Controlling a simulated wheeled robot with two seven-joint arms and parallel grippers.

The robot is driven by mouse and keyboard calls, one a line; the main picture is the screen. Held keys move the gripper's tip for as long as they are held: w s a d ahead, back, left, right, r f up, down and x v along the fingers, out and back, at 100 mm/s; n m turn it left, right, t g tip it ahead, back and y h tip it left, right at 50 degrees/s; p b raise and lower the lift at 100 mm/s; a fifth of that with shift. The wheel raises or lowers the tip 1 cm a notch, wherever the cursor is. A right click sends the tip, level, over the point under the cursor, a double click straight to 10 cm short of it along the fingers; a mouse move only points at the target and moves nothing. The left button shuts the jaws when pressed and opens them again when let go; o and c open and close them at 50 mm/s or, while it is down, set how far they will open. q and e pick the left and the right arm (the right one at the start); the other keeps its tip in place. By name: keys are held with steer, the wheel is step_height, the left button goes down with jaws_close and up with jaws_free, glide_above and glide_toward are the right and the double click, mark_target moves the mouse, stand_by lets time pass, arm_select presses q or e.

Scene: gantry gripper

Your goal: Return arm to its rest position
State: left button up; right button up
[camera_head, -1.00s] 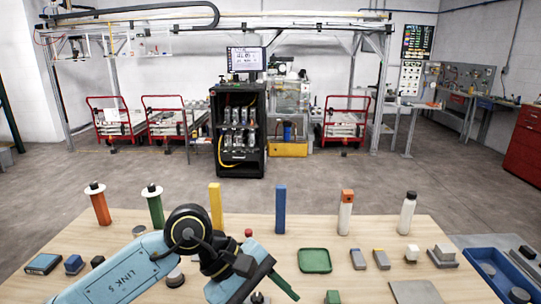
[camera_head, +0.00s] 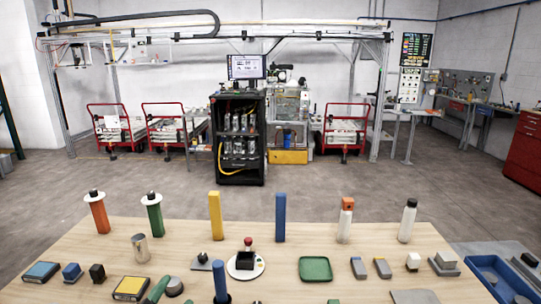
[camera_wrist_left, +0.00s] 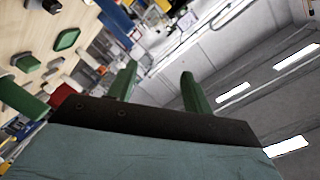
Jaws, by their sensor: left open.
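My left gripper (camera_wrist_left: 158,70) is open and empty in the left wrist view, its two green fingers spread apart. In the head view only a green bar (camera_head: 157,289) at the bottom edge looks like part of this gripper; the rest of the arm is out of frame. The gripper is tilted, with the table to the left and ceiling lights to the right in the wrist view. My right gripper is not in view.
The wooden table (camera_head: 330,246) holds several upright posts along its far edge, including a yellow post (camera_head: 215,216) and a blue post (camera_head: 280,217). A green tray (camera_head: 315,269), a red-topped button (camera_head: 248,255) and a metal cylinder (camera_head: 140,249) stand nearer. A blue bin (camera_head: 480,262) is at right.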

arm_select(q)
steer(key=s+a+f+n+g, duration=0.2)
steer(key=s+f+n+g, duration=0.4)
steer(key=s+f, duration=0.4)
steer(key=s+a+f+n+g, duration=0.2)
steer(key=s+f+n+g, duration=0.35)
steer(key=s, duration=0.75)
step_height(320, 180, down, 28)
steer(key=m+g+b, duration=0.2)
steer(key=g+b, duration=0.1)
steer(key=s+a+f+g+b, duration=0.1)
steer(key=s+a+f+b, duration=0.1)
steer(key=s+f, duration=1.5)
steer(key=shift+a+f+y, duration=0.3)
steer(key=shift+a+f, duration=0.35)
steer(key=shift+f, duration=0.05)
